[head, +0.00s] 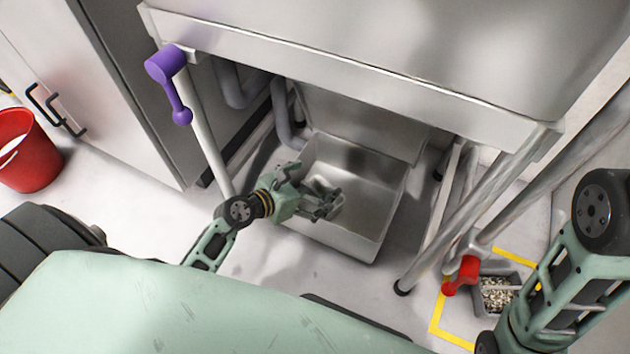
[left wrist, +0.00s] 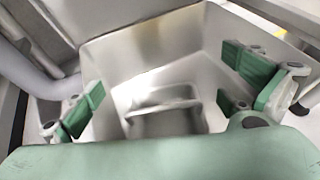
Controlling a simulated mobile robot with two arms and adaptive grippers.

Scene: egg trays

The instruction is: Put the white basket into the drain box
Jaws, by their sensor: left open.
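The drain box (head: 357,240) is a pale metal open box on the floor under the sink; its wall also shows in the left wrist view (left wrist: 205,50). A small pale rectangular basket (left wrist: 165,123) lies low inside the box and seems to be the white basket; in the head view it is partly hidden behind my left gripper (head: 328,204). My left gripper is open over the box, its fingers apart on either side of the basket in the left wrist view, with nothing seen between them. My right arm shows at the right edge, its gripper out of sight.
The sink (head: 350,85) overhangs the box, with metal legs (head: 480,215) at the right and a pipe (head: 284,115) behind. A purple handle (head: 168,70) hangs at left. A red bucket (head: 32,160) and a grey bin (head: 497,293) stand on the floor.

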